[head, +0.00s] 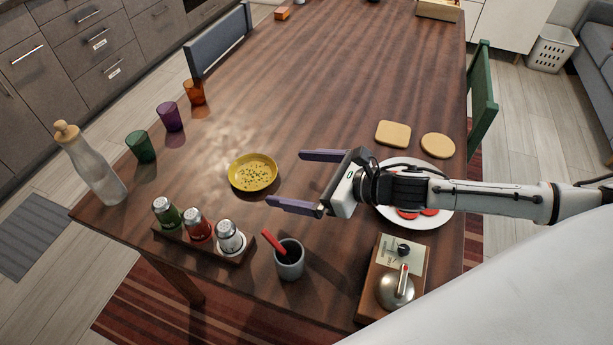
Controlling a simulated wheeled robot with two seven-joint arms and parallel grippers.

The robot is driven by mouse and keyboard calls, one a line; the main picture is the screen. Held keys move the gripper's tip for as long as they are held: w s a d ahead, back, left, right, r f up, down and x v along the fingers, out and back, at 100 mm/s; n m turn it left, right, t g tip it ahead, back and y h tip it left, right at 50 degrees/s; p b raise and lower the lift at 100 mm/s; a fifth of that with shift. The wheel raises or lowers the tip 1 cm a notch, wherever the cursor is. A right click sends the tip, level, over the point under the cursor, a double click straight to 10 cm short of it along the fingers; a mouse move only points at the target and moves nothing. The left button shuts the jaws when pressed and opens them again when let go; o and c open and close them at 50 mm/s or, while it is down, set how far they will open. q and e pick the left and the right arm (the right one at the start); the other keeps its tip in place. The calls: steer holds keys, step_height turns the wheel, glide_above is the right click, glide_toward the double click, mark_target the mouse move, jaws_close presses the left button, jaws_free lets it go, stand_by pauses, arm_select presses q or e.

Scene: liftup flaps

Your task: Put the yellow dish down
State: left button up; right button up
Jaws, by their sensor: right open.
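The yellow dish (253,173) is a round shallow bowl with yellow food and green bits in it. It sits upright on the wooden table (310,85), left of the middle of the head view. My right gripper (285,180) reaches in from the right with its two purple fingers spread wide. Its fingertips are just right of the dish, and nothing is between them. The fingers look apart from the dish. My left gripper is not in view.
A white plate (447,216) with red slices lies partly under my right arm. A grey cup (289,262), a shaker rack (235,256) and a wooden board (371,292) stand at the near side. Coloured glasses (170,117) and a bottle (93,168) stand left. The table's far middle is clear.

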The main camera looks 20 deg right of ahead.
mark_target(265, 180)
steer(key=shift+v, duration=1.45)
steer(key=shift+w+a, duration=0.1)
steer(key=x, duration=1.1)
steer(key=shift+w+a+f, duration=0.15)
steer(key=shift+w+a, duration=0.1)
steer(key=shift+a, duration=0.05)
step_height(265, 180, up, 2)
steer(key=shift+w+r, duration=0.1)
steer(key=shift+r, duration=0.7)
